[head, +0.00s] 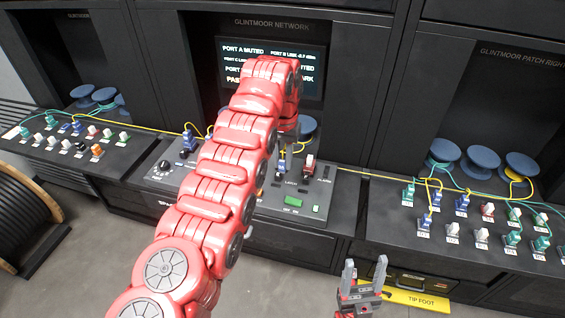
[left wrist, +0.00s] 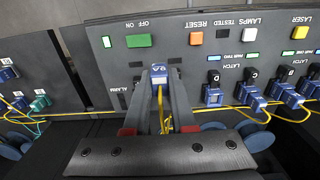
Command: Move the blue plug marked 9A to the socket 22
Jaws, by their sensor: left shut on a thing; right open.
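My left gripper (left wrist: 159,82) is shut on a blue plug (left wrist: 159,75) in the left wrist view. Its upside-down pale label looks like 9A, and a yellow cable runs from it between the fingers. The plug is over the edge of the centre console, beside the ALARM mark; I cannot tell whether it touches the console. In the head view my red left arm hides much of this area. My right gripper (head: 364,270) is open and empty, low in front of the consoles. Socket 22 cannot be picked out; the socket numbers are too small to read.
The centre console (left wrist: 200,65) has a green button (left wrist: 139,41) and a row of blue plugs with yellow cables. The right console (head: 388,226) bears several coloured plugs, with blue spools (head: 482,158) behind. A left console (head: 40,152) also holds plugs. A yellow TIP FOOT plate (head: 418,300) lies below.

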